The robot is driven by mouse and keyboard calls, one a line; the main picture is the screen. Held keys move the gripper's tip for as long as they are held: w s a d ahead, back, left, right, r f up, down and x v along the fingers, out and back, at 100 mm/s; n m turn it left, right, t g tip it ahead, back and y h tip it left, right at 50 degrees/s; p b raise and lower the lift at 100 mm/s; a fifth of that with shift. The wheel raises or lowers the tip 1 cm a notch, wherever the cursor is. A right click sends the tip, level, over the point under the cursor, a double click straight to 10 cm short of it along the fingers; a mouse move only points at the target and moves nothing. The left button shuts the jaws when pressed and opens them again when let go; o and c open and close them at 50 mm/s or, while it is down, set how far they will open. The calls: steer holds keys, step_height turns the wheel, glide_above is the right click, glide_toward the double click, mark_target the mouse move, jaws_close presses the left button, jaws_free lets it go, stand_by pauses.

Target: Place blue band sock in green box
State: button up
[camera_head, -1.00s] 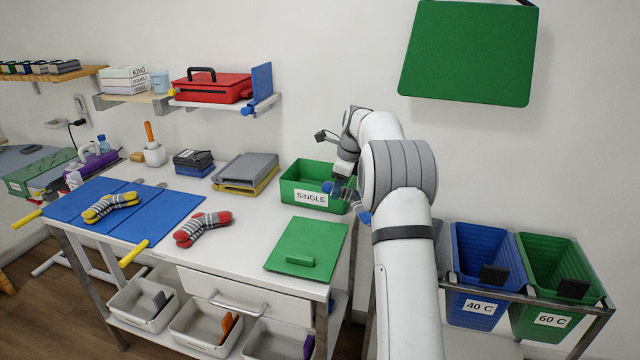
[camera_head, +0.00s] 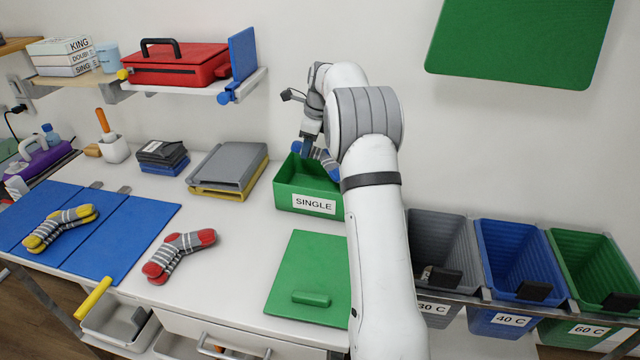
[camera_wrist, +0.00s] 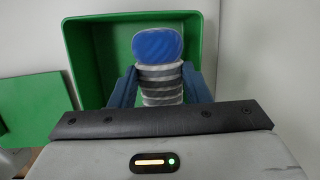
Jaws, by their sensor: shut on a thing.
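The blue band sock (camera_wrist: 158,70), grey-and-white striped with a blue end, is held between the blue fingers of my gripper (camera_wrist: 158,88) in the wrist view. The green box (camera_wrist: 85,55) lies behind and below it there, its inside facing the camera. In the head view the green box (camera_head: 293,188), labelled SINGLE, stands on the white table. My gripper (camera_head: 312,152) is above its back part, shut on the sock, of which a blue part (camera_head: 329,163) shows. My arm hides the right side of the box.
A green lid (camera_head: 310,265) lies in front of the box. Grey and yellow trays (camera_head: 228,168) stand left of it. A red-ended sock pair (camera_head: 180,254) and a yellow-ended pair (camera_head: 60,226) lie further left. Bins, including a blue one (camera_head: 520,262), hang at right.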

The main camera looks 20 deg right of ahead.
steer(key=shift+s+d+f+p, duration=0.1)
steer(key=shift+d+f+p, duration=0.05)
steer(key=shift+f, duration=1.4)
steer(key=shift+s+d+f+p, duration=0.1)
steer(key=shift+d+f+p, duration=0.1)
steer(key=shift+f, duration=1.3)
steer(key=shift+s+d+f+p, duration=0.1)
steer(key=shift+d+f, duration=0.05)
steer(key=shift+f, duration=1.4)
steer(key=o, duration=0.7)
